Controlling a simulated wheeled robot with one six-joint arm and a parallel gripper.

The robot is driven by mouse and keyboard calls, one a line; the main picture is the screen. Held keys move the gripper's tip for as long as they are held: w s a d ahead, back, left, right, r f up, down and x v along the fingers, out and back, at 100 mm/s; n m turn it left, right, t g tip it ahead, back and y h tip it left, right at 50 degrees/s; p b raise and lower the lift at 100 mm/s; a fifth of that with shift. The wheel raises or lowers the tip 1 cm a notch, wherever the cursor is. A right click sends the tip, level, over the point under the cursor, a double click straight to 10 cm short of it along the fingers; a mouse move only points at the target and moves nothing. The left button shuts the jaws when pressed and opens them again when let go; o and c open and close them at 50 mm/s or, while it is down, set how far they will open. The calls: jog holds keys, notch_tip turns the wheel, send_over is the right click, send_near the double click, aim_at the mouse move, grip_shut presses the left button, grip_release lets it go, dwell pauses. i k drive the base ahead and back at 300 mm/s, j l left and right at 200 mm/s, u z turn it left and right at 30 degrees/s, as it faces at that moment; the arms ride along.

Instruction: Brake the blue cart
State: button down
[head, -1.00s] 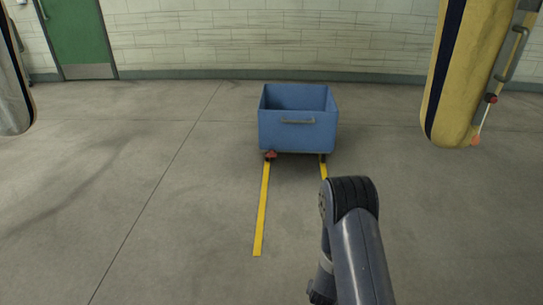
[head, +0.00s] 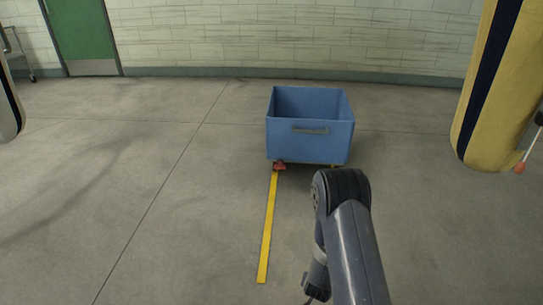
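The blue cart (head: 311,143) stands on the floor ahead, an open empty-looking box with a grey handle (head: 310,130) on its near side. A small red pedal (head: 279,166) sticks out at its lower left near corner, by the end of a yellow floor line. Whether the pedal is up or pressed is too small to tell. My arm reaches in from the lower right, in front of the cart's right side. My gripper's fingertips do not show.
A yellow floor line (head: 268,230) runs from the cart towards me. A yellow sling bag with a dark stripe (head: 490,85) hangs at the right, and another bag (head: 8,105) at the left edge. A green door (head: 80,35) is in the back wall. Floor left of the cart is clear.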

aim_at(279, 166)
jog(key=i+u, duration=0.1)
jog(key=i, duration=0.45)
jog(key=i+l+u, duration=0.1)
jog(key=i, duration=0.4)
jog(key=i+l+u, duration=0.1)
jog(key=i, duration=0.45)
jog(key=i+l+u, duration=0.1)
jog(key=i, duration=0.45)
jog(key=i+l+u, duration=0.1)
jog(key=i, duration=0.4)
jog(key=l, duration=0.1)
